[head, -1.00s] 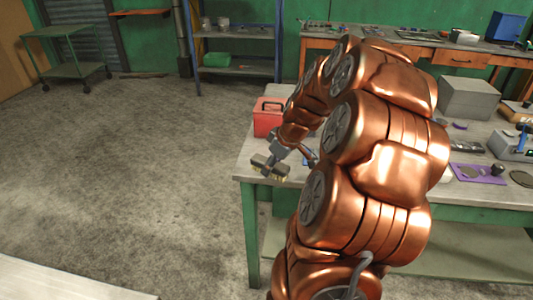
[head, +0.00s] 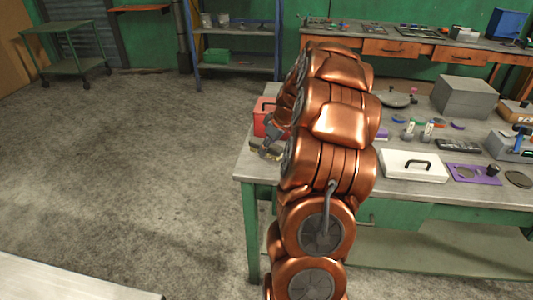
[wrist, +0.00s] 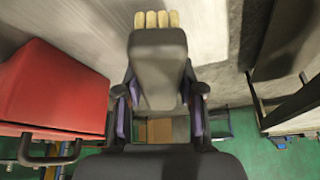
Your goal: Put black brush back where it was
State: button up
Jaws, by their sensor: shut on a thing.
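My gripper (wrist: 158,115) is shut on the black brush (wrist: 158,62), whose dark grey block sits between the two fingers in the wrist view. Its pale bristles (wrist: 156,19) point away from the gripper. In the head view the brush (head: 262,152) is small and partly hidden by my arm, at the left end of the workbench (head: 243,172), close to the red toolbox (head: 261,121). Whether the bristles touch the bench top is unclear. The red toolbox is at the left in the wrist view (wrist: 48,88), beside the gripper.
A white case (head: 400,170) with a black handle, a purple plate (head: 487,178) and a grey box (head: 465,99) stand to the right on the bench. Several small items lie between them. Open floor (head: 130,170) lies left of the bench.

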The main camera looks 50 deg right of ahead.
aim_at(267, 154)
jog(key=shift+w, duration=0.1)
jog(key=shift+w+d, duration=0.15)
notch_tip(267, 154, down, 3)
jog(key=shift+r+p, duration=0.1)
jog(key=shift+p, duration=0.6)
jog(key=shift+f, duration=0.4)
jog(key=shift+f, duration=0.2)
jog(key=o, duration=1.1)
jog(key=shift+r, duration=0.15)
